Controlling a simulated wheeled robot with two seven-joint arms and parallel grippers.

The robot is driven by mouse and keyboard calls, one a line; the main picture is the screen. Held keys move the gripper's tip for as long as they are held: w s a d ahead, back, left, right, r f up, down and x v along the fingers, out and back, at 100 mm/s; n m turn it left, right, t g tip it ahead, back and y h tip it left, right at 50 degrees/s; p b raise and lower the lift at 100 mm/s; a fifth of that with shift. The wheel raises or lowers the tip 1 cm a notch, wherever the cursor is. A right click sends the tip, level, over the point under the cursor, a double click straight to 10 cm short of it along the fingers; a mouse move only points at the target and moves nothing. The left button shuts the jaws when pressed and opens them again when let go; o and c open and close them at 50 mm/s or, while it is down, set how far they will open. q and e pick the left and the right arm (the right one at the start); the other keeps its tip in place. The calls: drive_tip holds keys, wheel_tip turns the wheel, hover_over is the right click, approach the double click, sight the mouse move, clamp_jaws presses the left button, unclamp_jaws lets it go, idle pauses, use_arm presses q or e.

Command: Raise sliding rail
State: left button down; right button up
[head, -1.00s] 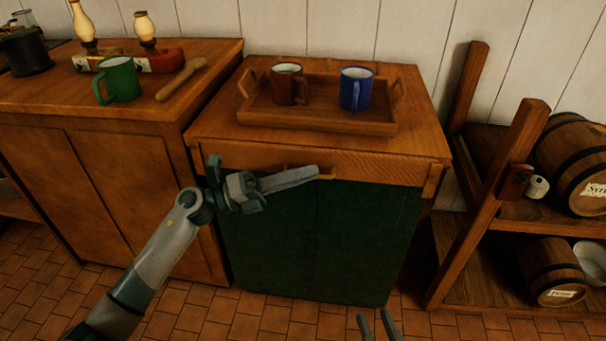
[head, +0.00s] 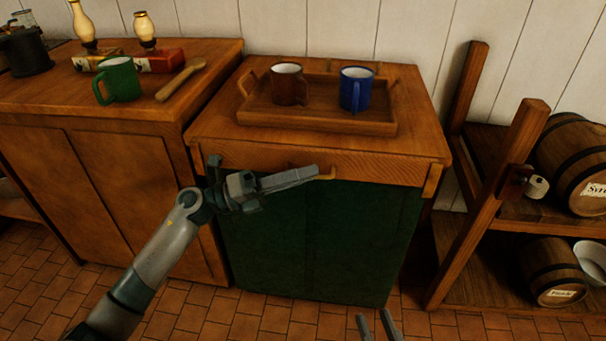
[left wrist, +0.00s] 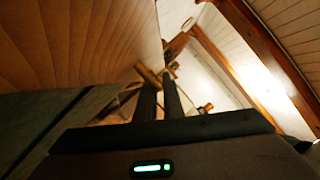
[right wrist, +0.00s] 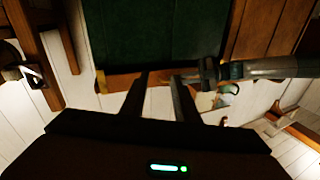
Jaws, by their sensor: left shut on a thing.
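The cabinet has a wooden rail (head: 385,168) across its front, above a green panel (head: 340,240). A small brass-coloured handle (head: 327,173) shows on the rail at my left gripper's tip. My left gripper (head: 314,173) comes in from the left along the rail and is shut on this handle. In the left wrist view, the handle (left wrist: 147,74) shows at the fingertips; the exact grip is hard to see. My right gripper (head: 377,318) is low in front of the cabinet, open and empty. The right wrist view shows the rail (right wrist: 125,82) beyond its parted fingers.
A wooden tray (head: 315,122) with a brown mug (head: 287,84) and a blue mug (head: 356,90) stands on the cabinet. A rack with barrels (head: 575,165) stands at right.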

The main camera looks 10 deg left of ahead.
sight(302, 154)
idle(0.4)
